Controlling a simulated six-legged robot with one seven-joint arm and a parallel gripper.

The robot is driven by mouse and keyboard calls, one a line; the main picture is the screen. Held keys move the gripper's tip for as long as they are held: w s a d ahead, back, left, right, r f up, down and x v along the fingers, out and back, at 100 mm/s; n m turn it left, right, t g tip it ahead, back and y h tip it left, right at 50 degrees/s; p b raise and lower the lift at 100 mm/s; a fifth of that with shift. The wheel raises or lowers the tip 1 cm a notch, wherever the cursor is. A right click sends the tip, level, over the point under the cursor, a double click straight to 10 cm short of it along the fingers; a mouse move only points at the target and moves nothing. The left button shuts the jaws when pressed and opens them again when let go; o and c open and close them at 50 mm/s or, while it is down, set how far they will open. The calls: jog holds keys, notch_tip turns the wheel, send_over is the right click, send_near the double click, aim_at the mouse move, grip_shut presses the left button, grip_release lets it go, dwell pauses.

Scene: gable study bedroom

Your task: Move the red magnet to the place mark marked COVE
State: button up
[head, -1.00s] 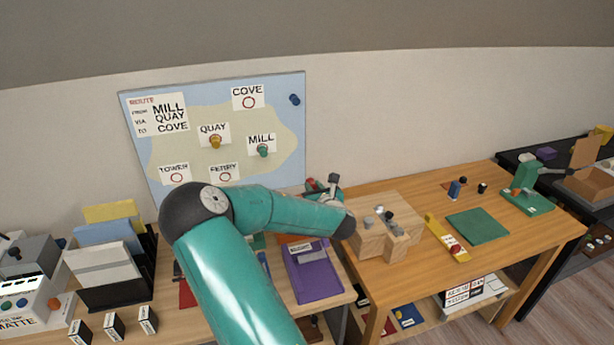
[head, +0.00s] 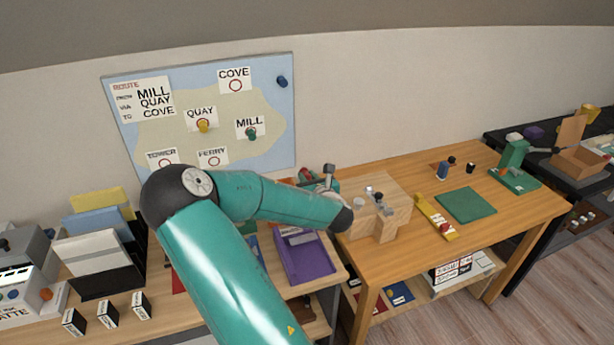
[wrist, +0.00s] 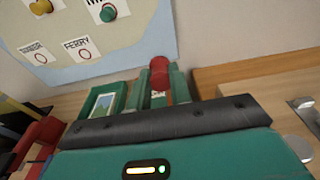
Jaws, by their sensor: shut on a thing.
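The map board (head: 270,120) stands against the wall. Its COVE mark (head: 235,85), a red ring under the printed name, is bare. The red magnet (wrist: 160,68) shows in the wrist view between the green fingers of my gripper (wrist: 158,85), which is shut on it. In the head view my gripper (head: 315,177) is partly hidden behind my own wrist, below and right of the board. The magnet is held apart from the board.
A yellow magnet (head: 203,126) sits at QUAY and a green magnet (head: 251,133) at MILL. A blue magnet (head: 282,81) is at the board's upper right. TOWER and FERRY rings are bare. A wooden block stand (head: 385,225) and purple tray (head: 305,262) are nearby.

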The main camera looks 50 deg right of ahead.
jog(key=shift+v, duration=1.2)
jog(key=shift+f, duration=0.25)
